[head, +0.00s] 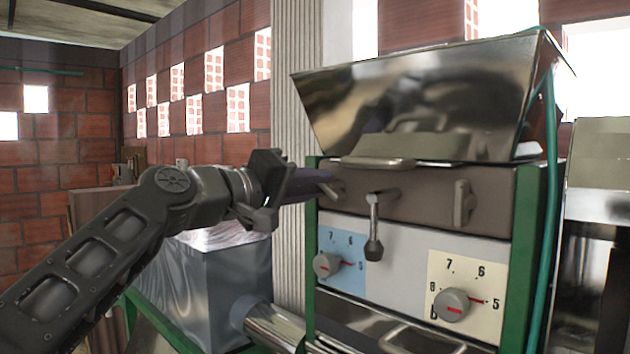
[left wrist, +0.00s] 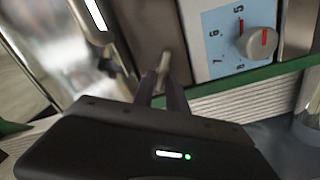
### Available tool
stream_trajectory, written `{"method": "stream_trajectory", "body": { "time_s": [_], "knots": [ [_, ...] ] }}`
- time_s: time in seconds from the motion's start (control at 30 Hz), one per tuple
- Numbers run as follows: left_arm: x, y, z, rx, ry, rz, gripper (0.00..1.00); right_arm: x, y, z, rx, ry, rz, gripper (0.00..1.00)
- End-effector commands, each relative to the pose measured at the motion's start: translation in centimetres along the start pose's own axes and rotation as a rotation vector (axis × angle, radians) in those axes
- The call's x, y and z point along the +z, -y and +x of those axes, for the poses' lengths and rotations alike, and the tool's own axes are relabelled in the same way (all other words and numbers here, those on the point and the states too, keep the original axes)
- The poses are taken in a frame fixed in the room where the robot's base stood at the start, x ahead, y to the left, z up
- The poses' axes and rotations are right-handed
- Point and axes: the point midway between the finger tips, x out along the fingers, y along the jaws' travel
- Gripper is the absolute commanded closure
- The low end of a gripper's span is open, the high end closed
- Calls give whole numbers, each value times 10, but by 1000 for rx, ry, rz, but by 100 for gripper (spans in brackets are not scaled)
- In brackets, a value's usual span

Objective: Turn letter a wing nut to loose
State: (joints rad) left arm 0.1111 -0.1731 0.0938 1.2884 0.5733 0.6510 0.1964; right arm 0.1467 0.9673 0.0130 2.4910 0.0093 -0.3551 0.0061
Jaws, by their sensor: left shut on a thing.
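The left wing nut (head: 337,192) sits on the grey-brown front plate of the steel machine, above the blue dial panel. No letter a is readable. My left gripper (head: 326,187) reaches it from the left, and its fingers are shut on the wing nut. In the left wrist view the wing nut (left wrist: 164,62) shows between the tips of my left gripper (left wrist: 161,80); part of it is hidden by the fingers. A second wing nut (head: 463,203) stands upright on the right of the same plate. My right gripper is not in view.
A lever with a dark knob (head: 374,248) hangs between the wing nuts. Below are a left dial (head: 326,265) on blue and a right dial (head: 452,304) on cream marked b. A steel hopper (head: 430,95) is above. A grey box (head: 215,285) stands below my left arm.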

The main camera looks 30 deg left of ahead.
Motion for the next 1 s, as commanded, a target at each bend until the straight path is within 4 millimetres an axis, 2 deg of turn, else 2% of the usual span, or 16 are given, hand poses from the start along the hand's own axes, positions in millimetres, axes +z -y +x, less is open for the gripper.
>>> {"method": "stream_trajectory", "body": {
  "time_s": [0.5, 0.73, 1.0],
  "knots": [
    [0, 5, -1, 2, -4, -431, 100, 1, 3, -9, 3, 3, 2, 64],
    [1, 7, -1, 2, -3, -523, 100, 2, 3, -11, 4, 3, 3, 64],
    [1, 8, -1, 2, -3, -548, 100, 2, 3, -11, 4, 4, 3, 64]
  ]
}}
